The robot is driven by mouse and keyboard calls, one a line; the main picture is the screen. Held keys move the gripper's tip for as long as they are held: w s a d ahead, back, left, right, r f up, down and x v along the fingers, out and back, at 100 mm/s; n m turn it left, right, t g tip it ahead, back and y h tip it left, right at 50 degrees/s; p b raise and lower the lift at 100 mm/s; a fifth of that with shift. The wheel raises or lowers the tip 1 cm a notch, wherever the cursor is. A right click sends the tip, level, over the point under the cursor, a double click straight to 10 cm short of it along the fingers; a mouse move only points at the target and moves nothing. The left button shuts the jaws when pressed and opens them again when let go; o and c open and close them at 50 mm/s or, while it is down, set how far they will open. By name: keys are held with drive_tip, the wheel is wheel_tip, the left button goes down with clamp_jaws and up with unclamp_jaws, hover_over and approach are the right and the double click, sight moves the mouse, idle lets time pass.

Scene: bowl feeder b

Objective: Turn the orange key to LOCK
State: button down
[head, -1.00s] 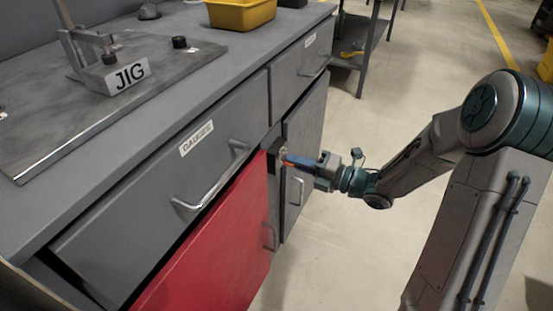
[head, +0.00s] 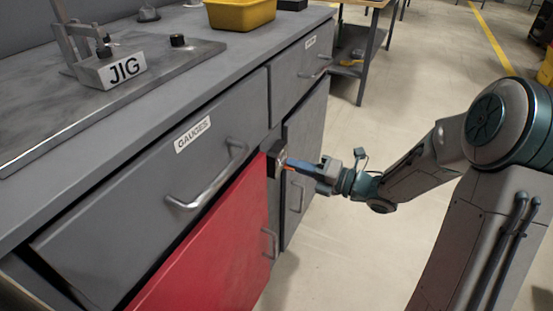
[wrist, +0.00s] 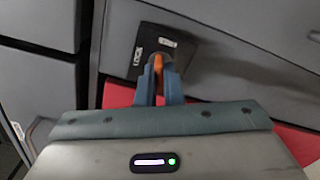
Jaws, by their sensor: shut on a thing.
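The orange key (wrist: 158,62) stands in a black lock plate (wrist: 180,48) on the grey cabinet front in the wrist view. Two small white labels are on the plate, too small to read surely. My gripper (wrist: 158,74) has its two blue fingers closed on either side of the key, and they hide part of it. In the head view my gripper (head: 287,165) reaches from the right to the lock plate (head: 276,162), by the upper corner of the red door (head: 215,250). A little orange shows at the fingertips there.
The GAUGES drawer (head: 130,195) with its bar handle (head: 205,190) is left of the lock. Another drawer (head: 300,70) and a grey door (head: 307,150) are to its right. The JIG block (head: 123,70) and a yellow bin (head: 240,14) stand on the bench top. Open floor lies right.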

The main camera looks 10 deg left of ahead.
drive_tip(key=shift+f+n+b, duration=0.1)
drive_tip(key=shift+n+b, duration=1.1)
drive_tip(key=shift+b, duration=0.75)
drive_tip(key=shift+n, duration=1.3)
